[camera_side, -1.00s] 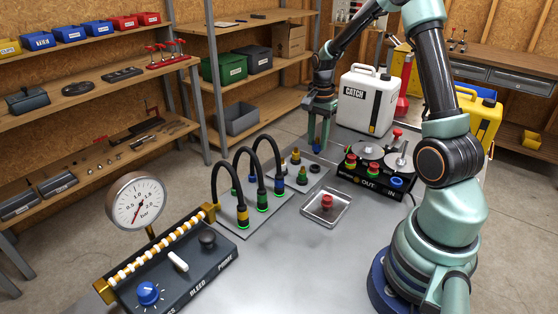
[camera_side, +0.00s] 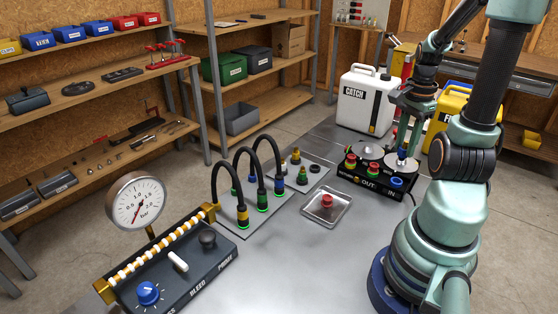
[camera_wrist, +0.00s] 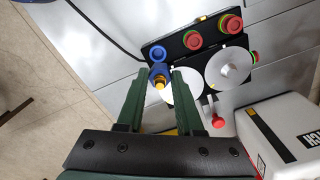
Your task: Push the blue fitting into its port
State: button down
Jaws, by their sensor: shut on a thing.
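My gripper (camera_side: 404,141) is low over the rear right part of the black pump block (camera_side: 372,188). In the wrist view my gripper (camera_wrist: 163,77) has its green fingers shut on the blue fitting (camera_wrist: 157,72), which has a yellow stub. The blue fitting also shows as a small blue patch at the fingertips in the side view (camera_side: 402,153). A blue round port (camera_wrist: 157,53) lies just beyond the fitting in the wrist view; the side view shows a blue round part (camera_side: 396,183) on the block's front, by "IN". Whether fitting and block touch is unclear.
Red knobs (camera_wrist: 229,24) and silver discs (camera_wrist: 228,68) crowd the block beside my fingers. A white CATCH canister (camera_side: 368,100) stands behind it. A metal tray (camera_side: 340,207) with a red part and a plate with black hoses (camera_side: 240,225) lie left.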

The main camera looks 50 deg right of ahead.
aim_at(403, 159)
jog(key=shift+s+f, duration=0.25)
jog(key=shift+f, duration=2.25)
jog(key=shift+f, duration=1.45)
jog(key=shift+c, duration=2.4)
grip_release()
